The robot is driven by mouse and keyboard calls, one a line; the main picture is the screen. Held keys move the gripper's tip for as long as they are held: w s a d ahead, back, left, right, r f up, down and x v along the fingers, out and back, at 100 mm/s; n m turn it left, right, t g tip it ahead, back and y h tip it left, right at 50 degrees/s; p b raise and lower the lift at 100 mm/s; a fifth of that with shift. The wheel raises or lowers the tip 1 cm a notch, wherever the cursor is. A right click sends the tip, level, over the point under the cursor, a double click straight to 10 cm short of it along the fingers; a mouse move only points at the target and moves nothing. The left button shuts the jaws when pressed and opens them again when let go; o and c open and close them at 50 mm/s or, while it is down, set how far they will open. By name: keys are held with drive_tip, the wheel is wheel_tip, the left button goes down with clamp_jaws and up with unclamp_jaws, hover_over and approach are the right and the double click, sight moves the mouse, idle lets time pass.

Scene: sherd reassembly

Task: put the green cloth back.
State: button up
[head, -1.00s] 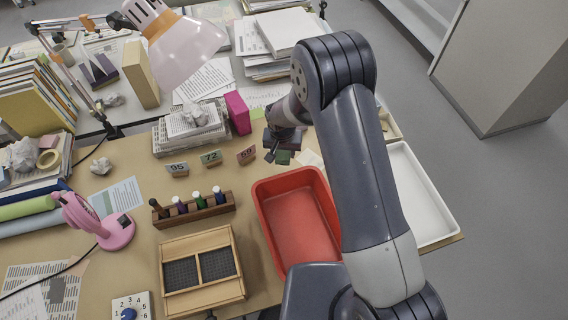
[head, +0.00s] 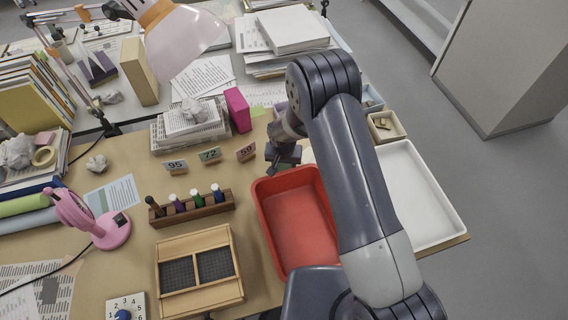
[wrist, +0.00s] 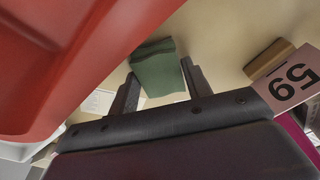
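The green cloth (wrist: 158,70) is a small folded pad in the wrist view, at and between the fingertips of my gripper (wrist: 162,72). My fingers stand apart on either side of it. I cannot tell whether they press on it or whether it is lifted off the tabletop. In the head view my gripper (head: 283,158) is low over the table, just behind the red tray's far left corner. There the cloth is mostly hidden beneath it.
The empty red tray (head: 298,225) is in front of my gripper. Number cards, including 59 (head: 246,152), stand to its left. A bottle rack (head: 190,208) and a wooden divided box (head: 200,292) are nearer. A white tray (head: 455,222) is at right, a pink box (head: 238,110) behind.

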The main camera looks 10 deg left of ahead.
sight(283, 170)
drive_tip(key=o, duration=0.4)
drive_tip(key=shift+r, duration=0.1)
drive_tip(key=r+p, duration=0.1)
drive_tip(key=r, duration=0.3)
drive_tip(key=s+r+p, duration=0.1)
drive_tip(key=r+p, duration=0.1)
drive_tip(key=r, duration=0.2)
drive_tip(key=s+r+p, duration=0.1)
drive_tip(key=r, duration=0.3)
drive_tip(key=shift+p, duration=0.3)
drive_tip(key=shift+w, duration=0.1)
drive_tip(key=f+b, duration=0.1)
drive_tip(key=f, duration=0.3)
drive_tip(key=w+f+b, duration=0.1)
drive_tip(key=f+b, duration=0.1)
drive_tip(key=f, duration=0.2)
drive_tip(key=f+b, duration=0.1)
drive_tip(key=f, duration=0.3)
drive_tip(key=shift+w+f, duration=0.2)
drive_tip(key=shift+w, duration=0.2)
drive_tip(key=shift+r+p, duration=0.3)
drive_tip(key=shift+r, duration=1.2)
drive_tip(key=shift+f, duration=0.1)
